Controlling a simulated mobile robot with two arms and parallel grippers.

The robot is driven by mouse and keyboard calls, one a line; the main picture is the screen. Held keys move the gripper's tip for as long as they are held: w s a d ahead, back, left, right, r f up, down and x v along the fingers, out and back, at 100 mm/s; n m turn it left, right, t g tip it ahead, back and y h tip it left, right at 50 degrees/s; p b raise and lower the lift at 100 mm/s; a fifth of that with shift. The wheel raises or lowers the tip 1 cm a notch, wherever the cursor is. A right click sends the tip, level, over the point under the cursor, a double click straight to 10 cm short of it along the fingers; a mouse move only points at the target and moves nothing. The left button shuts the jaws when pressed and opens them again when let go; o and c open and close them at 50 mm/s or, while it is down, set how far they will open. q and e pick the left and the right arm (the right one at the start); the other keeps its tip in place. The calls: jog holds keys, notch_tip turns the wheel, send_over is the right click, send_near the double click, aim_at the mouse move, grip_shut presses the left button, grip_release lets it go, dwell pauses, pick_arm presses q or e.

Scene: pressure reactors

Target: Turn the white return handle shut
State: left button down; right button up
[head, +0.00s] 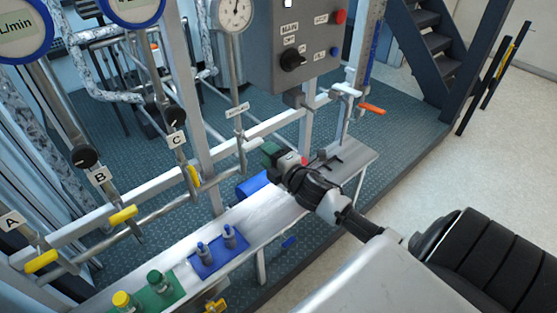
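A white handle (346,89) sits on the piping at the upper right of the head view, just right of the grey control box. It lies roughly level, with a vertical pipe below it. My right gripper (284,160) comes in from the lower right and is over the metal bench, below and left of the white handle and apart from it. Small green and red parts show at its tip; I cannot tell whether they belong to it. The finger gap is not clear. My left gripper is not in view.
An orange handle (372,108) is close to the right of the white one. The control box (291,45) has a black knob and a red button. Yellow handles (123,215) line the lower pipes. Blue (219,256) and green (160,290) holders stand on the bench (268,212).

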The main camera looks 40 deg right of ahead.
jog(key=s, duration=0.4)
jog(key=shift+s+b, duration=0.25)
jog(key=shift+b, duration=0.15)
jog(key=s+f+m+g+h, duration=0.1)
jog(key=s+f+m+g, duration=0.25)
jog(key=f, duration=0.75)
jog(key=s+f+m+g, duration=0.25)
jog(key=s+f, duration=0.25)
jog(key=f, duration=0.6)
jog(key=s+f+m+g+h, duration=0.1)
jog(key=s+f+m+g, duration=0.25)
jog(key=f, duration=0.85)
jog(key=s+a+f+m+g, duration=0.2)
jog(key=s+a+f, duration=0.2)
jog(key=s, duration=0.5)
jog(key=s+a+f+m+g+y, duration=0.1)
jog(key=s+a+f+m+g, duration=0.1)
jog(key=s+f, duration=0.5)
jog(key=s+a+f+m+g, duration=0.2)
jog(key=s+a+f, duration=0.4)
jog(key=s, duration=0.7)
jog(key=shift+a+g, duration=0.3)
jog(key=shift+g, duration=0.45)
